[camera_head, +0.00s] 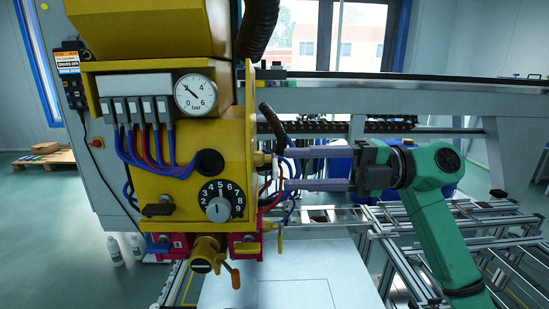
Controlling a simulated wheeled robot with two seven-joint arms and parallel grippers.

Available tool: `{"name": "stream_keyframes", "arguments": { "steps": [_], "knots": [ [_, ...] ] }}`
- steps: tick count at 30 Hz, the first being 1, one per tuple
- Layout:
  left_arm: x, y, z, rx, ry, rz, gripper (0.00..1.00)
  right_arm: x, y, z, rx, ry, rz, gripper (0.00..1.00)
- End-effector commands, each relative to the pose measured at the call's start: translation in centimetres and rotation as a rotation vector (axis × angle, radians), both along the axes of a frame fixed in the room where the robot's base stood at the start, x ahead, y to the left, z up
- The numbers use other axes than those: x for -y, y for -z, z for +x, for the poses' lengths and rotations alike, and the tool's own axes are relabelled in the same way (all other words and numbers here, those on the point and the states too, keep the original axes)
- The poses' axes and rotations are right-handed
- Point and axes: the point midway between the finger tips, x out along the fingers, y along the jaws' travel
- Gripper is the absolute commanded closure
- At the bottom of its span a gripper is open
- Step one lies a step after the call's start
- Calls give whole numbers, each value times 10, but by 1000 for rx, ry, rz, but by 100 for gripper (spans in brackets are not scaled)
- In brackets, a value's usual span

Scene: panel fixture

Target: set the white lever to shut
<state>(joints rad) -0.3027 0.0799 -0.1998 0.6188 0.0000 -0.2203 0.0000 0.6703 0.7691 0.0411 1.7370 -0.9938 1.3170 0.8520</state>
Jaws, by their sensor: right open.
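The yellow panel fixture (240,160) stands left of centre. An orange lever (235,276) hangs below the yellow valve body (206,252) at the bottom. A black handle (158,209) sticks out at the lower left of the front, and a small yellow lever (279,240) hangs at the lower right edge. My right gripper (289,169) is open. Its two lavender fingers point left, one above the other, at the panel's right side, with red tubing near their tips. My left gripper is not in view.
A pressure gauge (195,95), a numbered dial (218,207) and blue and red hoses (158,155) crowd the panel front. A metal frame (440,230) lies below my right arm; a pale plate (300,285) lies below the panel.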

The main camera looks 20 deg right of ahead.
Motion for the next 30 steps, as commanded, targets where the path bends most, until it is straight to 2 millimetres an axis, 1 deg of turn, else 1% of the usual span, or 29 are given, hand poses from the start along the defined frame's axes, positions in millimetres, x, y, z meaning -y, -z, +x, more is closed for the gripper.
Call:
{"name": "stream_keyframes", "arguments": {
  "steps": [1, 3, 6, 9, 15, 17, 18, 19, 30],
  "knots": [
    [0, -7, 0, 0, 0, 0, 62, -12, -5, 2, 1, -4, 2, 50],
    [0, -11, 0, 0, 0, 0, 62, -25, -4, 6, 1, -3, 3, 50],
    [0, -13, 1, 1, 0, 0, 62, -37, -2, 9, 1, -2, 2, 50],
    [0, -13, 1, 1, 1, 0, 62, -42, -1, 10, 2, -1, 1, 50],
    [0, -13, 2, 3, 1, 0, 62, -42, 0, 10, 2, 0, 0, 50],
    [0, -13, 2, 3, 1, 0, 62, -42, 0, 10, 2, 0, 0, 73],
    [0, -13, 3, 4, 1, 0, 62, -42, 0, 10, 1, 0, 1, 88],
    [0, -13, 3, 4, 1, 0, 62, -42, 0, 10, 1, 0, 1, 100],
    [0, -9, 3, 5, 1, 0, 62, -42, 2, 10, 21, 0, -5, 100]
  ]
}}
